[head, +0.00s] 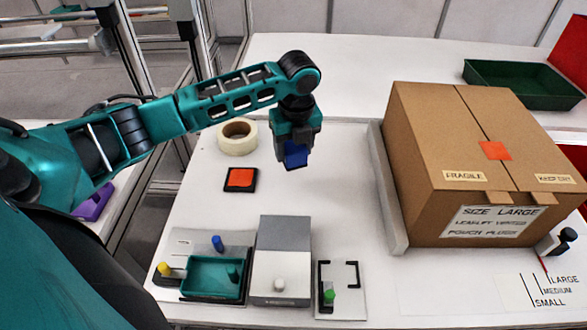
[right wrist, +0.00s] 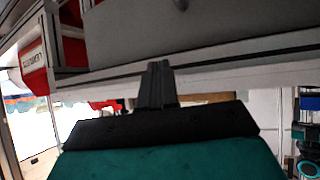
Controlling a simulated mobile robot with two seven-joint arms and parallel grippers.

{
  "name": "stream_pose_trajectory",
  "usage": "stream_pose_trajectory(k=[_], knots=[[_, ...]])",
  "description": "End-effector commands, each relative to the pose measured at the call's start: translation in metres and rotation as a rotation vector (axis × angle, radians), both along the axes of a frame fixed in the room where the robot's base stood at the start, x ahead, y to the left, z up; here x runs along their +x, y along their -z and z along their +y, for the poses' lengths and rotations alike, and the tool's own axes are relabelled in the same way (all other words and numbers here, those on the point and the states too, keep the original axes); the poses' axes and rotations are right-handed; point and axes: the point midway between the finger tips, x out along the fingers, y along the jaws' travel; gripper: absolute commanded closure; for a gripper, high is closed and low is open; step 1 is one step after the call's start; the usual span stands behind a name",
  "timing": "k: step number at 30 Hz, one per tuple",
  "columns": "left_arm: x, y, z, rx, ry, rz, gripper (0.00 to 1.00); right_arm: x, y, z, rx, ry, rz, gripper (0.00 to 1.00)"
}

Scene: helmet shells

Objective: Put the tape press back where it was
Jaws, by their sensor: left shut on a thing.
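My left gripper (head: 296,132) hangs over the table between the tape roll and the carton, pointing down. It is shut on a blue block (head: 297,155), which I take to be the tape press. The gripper hides its upper part, and it appears to be held above the white table. A plate with black corner brackets (head: 341,290) and a green knob lies at the near edge. A black-framed orange pad (head: 240,179) lies left of the gripper. My right gripper (right wrist: 158,85) shows only in the right wrist view, its dark fingers together with nothing visible between them.
A large carton (head: 440,165) with an orange patch on its top stands on the right. A tape roll (head: 237,137) lies behind the pad. A teal tray (head: 212,277) and a grey-white block (head: 283,260) stand at the near edge. A green bin (head: 520,86) is at the back right.

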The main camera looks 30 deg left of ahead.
Motion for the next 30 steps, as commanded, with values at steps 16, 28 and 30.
stream_pose_trajectory(k=[16, 28, 30], knots=[[0.0, 0.067, 0.0, -0.001, -0.001, 0.0, 0.67, 0.0, -0.001, 0.0, 0.0, 0.0, 0.0, 1.0], [0.0, 0.073, 0.0, 0.0, -0.001, -0.001, 0.67, 0.0, -0.001, 0.0, 0.001, -0.001, 0.0, 1.0], [0.0, 0.073, 0.0, 0.0, -0.001, -0.001, 0.38, 0.0, -0.001, 0.0, 0.0, -0.001, 0.001, 1.0]])
